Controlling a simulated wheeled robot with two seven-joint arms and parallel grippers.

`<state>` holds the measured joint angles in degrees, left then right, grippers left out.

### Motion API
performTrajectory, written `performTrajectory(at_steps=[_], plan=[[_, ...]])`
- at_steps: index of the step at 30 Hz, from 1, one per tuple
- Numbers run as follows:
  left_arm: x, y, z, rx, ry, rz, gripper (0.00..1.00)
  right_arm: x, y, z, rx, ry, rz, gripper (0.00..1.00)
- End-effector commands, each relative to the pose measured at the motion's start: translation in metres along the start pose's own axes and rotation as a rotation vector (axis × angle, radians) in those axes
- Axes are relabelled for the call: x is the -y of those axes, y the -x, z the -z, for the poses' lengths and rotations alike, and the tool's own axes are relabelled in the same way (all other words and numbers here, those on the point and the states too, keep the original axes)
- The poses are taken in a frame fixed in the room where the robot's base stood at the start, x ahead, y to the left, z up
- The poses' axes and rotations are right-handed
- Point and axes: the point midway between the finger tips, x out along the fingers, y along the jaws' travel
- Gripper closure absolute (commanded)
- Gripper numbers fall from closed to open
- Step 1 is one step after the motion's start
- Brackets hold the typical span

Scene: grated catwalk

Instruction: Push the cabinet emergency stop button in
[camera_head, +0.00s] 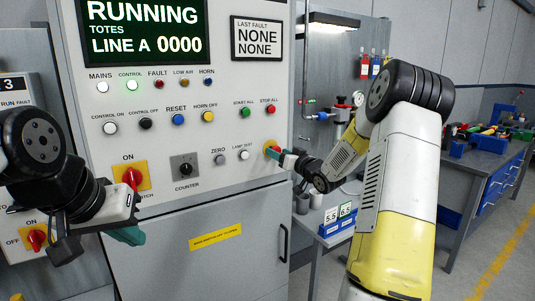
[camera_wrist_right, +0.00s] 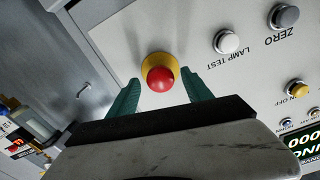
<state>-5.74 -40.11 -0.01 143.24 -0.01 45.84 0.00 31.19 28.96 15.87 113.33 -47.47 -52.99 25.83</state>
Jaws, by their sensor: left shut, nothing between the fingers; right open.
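The emergency stop button (camera_wrist_right: 160,78) is a red mushroom head on a yellow round collar (camera_wrist_right: 151,62) on the cabinet's grey front. In the head view its yellow collar (camera_head: 271,145) shows at the right edge of the panel, with the red head mostly hidden by my right gripper (camera_head: 282,155). In the right wrist view my right gripper (camera_wrist_right: 163,87) is open, with one green finger on each side of the red head. I cannot tell whether the fingers touch it. My left gripper (camera_head: 129,236) is shut and empty, low in front of the cabinet.
The cabinet panel (camera_head: 205,240) carries lamps, push buttons, a red rotary switch (camera_head: 130,176) and a black counter knob (camera_head: 184,167). The lamp test button (camera_head: 244,155) is close to the left of the stop button. A workbench (camera_head: 490,160) with tools stands at the right.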

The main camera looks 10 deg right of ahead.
Motion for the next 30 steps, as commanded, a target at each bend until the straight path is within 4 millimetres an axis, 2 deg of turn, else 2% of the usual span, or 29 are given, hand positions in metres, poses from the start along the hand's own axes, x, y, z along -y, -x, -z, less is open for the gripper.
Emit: performTrajectory(at_steps=[4,11,20,23,27,30], plan=[[0.000,0.000,0.000,0.000,0.000,0.000,1.00,0.000,-0.008,0.000,0.000,0.001,0.000,0.42],[0.000,0.000,0.000,0.000,0.000,0.000,1.00,0.000,-0.008,0.000,0.000,0.001,-0.001,0.42],[0.000,0.000,0.000,0.000,0.000,0.000,1.00,0.000,-0.008,0.000,0.000,0.001,-0.001,1.00],[0.000,0.000,0.000,0.000,0.000,0.000,1.00,0.000,-0.010,0.000,0.000,0.001,0.000,1.00],[0.000,0.000,0.000,0.000,0.000,0.000,1.00,0.001,-0.023,0.000,0.000,0.000,0.001,1.00],[0.000,0.000,0.000,0.000,0.000,0.000,1.00,0.000,-0.024,0.000,0.000,0.001,-0.001,1.00]])
